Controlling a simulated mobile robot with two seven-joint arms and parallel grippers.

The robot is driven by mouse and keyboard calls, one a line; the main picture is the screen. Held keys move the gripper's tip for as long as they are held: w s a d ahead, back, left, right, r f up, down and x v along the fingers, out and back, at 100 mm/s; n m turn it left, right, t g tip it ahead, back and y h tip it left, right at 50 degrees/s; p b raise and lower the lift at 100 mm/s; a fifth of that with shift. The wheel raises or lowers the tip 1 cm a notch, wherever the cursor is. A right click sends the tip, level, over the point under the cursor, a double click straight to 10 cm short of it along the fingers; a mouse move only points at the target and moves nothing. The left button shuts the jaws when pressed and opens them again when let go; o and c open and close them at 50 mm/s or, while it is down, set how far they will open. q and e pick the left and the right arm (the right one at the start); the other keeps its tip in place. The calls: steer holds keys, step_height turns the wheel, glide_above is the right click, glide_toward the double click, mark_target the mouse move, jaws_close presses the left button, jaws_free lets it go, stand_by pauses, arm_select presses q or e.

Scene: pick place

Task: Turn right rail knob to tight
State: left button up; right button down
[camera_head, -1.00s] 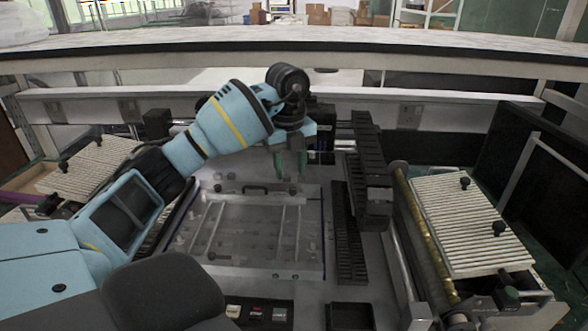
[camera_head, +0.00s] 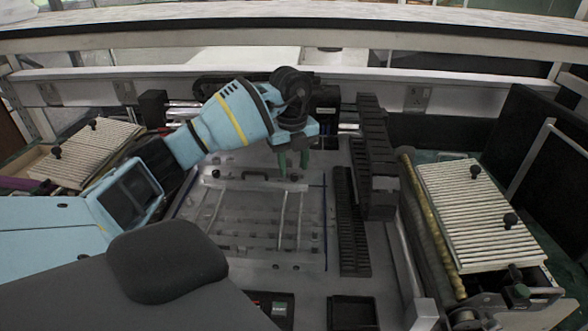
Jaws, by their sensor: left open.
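My left gripper (camera_head: 293,166) reaches in from the left and hangs over the far right part of the clear fixture plate (camera_head: 240,235). Its two green fingers point down and stand apart, with nothing visible between them. Thin pale rails (camera_head: 281,220) run front to back on the plate. A small dark knob-like part (camera_head: 295,178) sits at the plate's far right, just below the fingertips; I cannot tell whether they touch it. The right rail knob cannot be picked out with certainty, nor its tightness read. My right gripper is not in view.
A black cable chain (camera_head: 375,165) and a slotted black strip (camera_head: 348,225) stand right of the plate. Ribbed panels with black knobs lie at the right (camera_head: 480,210) and left (camera_head: 95,152). A white beam (camera_head: 200,78) crosses behind. The plate's front is clear.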

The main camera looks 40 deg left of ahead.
arm_select(q)
steer(key=shift+f, duration=1.05)
jaws_close()
